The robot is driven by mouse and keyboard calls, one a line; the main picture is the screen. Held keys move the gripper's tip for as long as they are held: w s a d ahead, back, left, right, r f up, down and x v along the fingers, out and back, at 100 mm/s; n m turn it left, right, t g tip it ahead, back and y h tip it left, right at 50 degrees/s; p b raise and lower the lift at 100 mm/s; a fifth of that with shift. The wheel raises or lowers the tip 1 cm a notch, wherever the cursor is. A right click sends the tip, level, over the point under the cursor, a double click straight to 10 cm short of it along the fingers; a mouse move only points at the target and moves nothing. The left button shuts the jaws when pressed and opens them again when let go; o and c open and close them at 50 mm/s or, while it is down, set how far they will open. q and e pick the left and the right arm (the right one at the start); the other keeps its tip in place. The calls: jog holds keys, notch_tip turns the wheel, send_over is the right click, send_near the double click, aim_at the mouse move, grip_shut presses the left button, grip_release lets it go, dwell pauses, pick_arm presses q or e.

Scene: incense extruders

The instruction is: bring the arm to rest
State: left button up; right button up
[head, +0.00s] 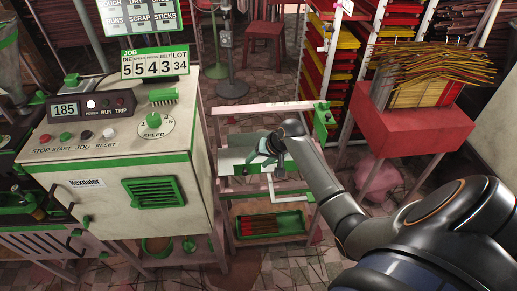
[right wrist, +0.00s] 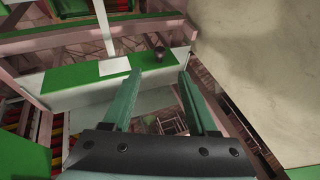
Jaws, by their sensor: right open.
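My right arm reaches in from the lower right of the head view. Its gripper (head: 268,158) is over the pink-framed cart (head: 212,112), beside the control cabinet. In the right wrist view the two green fingers of the right gripper (right wrist: 159,74) are apart with nothing between them. A white and green part of the cart (right wrist: 80,80) lies beyond the fingertips, with a small dark knob (right wrist: 159,52) near its edge. I cannot tell whether the fingers touch the cart. My left gripper is not in view.
The cream control cabinet (head: 105,190) stands close on the left. A green tray (head: 297,222) with bundled sticks is on the cart's lower shelf. Racks of trays (head: 330,70) stand behind.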

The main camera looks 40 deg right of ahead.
jog(key=s+a+f+n+h, duration=0.1)
jog(key=s+a+f+n, duration=0.15)
jog(key=s+f, duration=0.3)
jog(key=s+a+f+n+t+y, duration=0.1)
jog(key=s+a+n, duration=0.6)
jog(key=s+a, duration=1)
jog(key=f+t, duration=0.1)
jog(key=t, duration=0.1)
jog(key=shift+s+a+t+y, duration=0.3)
jog(key=shift+t+y, duration=0.1)
